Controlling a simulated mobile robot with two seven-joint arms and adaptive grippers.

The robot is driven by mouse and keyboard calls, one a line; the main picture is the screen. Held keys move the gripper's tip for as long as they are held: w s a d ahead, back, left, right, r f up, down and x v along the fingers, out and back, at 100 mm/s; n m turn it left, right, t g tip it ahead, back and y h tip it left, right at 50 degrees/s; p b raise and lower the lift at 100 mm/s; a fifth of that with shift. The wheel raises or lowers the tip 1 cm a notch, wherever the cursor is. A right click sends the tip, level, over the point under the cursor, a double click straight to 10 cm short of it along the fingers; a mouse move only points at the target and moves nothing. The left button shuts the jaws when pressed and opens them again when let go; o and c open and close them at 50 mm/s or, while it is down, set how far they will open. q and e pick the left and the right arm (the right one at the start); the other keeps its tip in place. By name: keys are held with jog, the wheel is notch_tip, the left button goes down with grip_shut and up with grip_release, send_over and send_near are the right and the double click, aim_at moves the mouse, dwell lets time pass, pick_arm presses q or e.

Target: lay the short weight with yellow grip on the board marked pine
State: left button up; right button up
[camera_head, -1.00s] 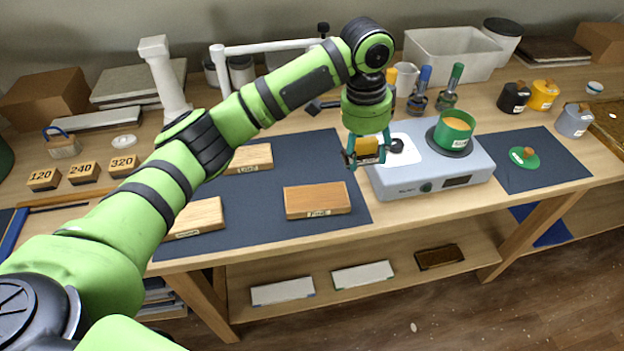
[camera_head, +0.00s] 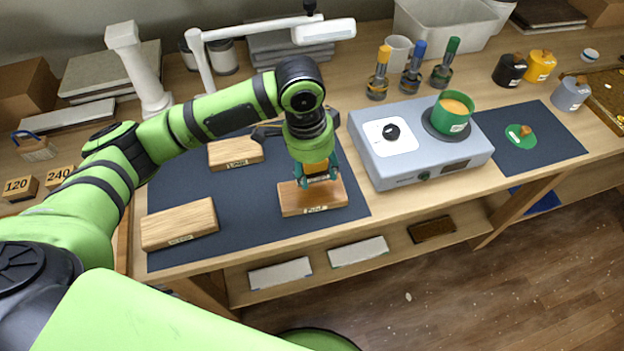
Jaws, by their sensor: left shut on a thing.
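My left gripper (camera_head: 318,180) is shut on the short weight with yellow grip (camera_head: 316,168), which shows between its teal fingers. It is low over the board marked pine (camera_head: 290,202), a wooden block near the front edge of the dark mat. The weight's underside is hard to see, so I cannot tell whether it touches the board. My right gripper is not in view.
Two other wooden boards lie on the mat (camera_head: 240,215), one at the front left (camera_head: 180,222) and one behind (camera_head: 235,152). A grey hot plate (camera_head: 405,165) with a green pot (camera_head: 455,112) stands to the right. Tools with yellow, blue and green handles (camera_head: 412,70) stand behind it.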

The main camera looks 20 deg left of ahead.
aim_at(312, 182)
pick_arm(q)
jog(key=shift+s+a+f, duration=0.15)
jog(key=shift+s+f, duration=0.25)
jog(key=shift+s, duration=0.2)
notch_tip(312, 182, down, 3)
jog(key=shift+f+p, duration=0.15)
jog(key=shift+p, duration=0.2)
jog(key=shift+w+f, duration=0.1)
jog(key=shift+f, duration=0.25)
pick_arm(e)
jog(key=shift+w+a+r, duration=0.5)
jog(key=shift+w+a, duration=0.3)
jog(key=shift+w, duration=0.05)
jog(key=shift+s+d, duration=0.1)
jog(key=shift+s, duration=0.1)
pick_arm(q)
jog(key=o, duration=1.3)
jog(key=shift+f, duration=0.1)
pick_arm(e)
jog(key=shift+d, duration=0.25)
